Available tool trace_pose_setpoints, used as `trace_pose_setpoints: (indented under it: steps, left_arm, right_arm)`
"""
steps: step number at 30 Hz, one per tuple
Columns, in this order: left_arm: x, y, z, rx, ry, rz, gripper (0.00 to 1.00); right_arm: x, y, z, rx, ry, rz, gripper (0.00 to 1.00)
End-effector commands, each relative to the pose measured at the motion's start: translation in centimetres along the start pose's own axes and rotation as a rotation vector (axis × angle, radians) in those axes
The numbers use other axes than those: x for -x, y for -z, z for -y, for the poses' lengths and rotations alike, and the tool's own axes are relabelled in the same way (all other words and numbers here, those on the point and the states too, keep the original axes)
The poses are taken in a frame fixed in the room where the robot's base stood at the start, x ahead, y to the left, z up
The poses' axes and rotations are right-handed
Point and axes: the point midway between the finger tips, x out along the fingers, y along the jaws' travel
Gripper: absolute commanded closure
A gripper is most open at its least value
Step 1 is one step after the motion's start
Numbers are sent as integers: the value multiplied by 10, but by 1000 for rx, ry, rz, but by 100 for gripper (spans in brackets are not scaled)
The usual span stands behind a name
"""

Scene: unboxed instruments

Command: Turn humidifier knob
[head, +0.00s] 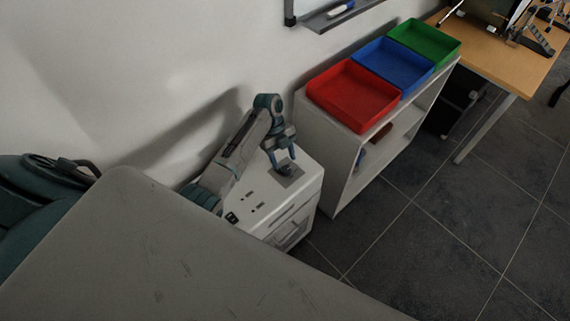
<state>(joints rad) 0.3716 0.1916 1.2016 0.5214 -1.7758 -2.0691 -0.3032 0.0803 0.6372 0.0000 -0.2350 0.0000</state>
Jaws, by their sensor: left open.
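The humidifier appears to be the white box-shaped unit (303,190) standing against the wall in the middle of the head view. Its top carries a grey square plate with a dark knob (286,170) on it, plus small dark marks and a small dark switch. My left gripper (283,157) is open, pointing down at the plate, with its fingers over or close around the knob. The fingers partly hide the knob, and I cannot tell whether they touch it. My right gripper is out of view.
A white shelf (338,160) stands right of the unit, bearing a red tray (353,93), a blue tray (394,64) and a green tray (425,42). A whiteboard ledge (335,15) hangs on the wall. A wooden table (487,62) is at upper right. Tiled floor at right is clear.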

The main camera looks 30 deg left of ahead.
Motion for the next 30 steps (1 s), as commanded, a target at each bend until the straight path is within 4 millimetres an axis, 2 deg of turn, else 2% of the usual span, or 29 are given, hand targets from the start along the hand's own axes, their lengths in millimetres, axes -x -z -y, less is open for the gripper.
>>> trace_pose_setpoints:
  steps: [6, 12, 30]
  left_arm:
    - [45, -2, 1, 0, 3, 4, 48]
    - [69, -1, 0, 1, 1, 2, 48]
    - [74, 0, 0, 0, 0, 0, 48]
  right_arm:
    - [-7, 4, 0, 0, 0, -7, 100]
    - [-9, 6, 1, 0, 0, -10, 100]
    - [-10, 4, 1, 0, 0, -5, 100]
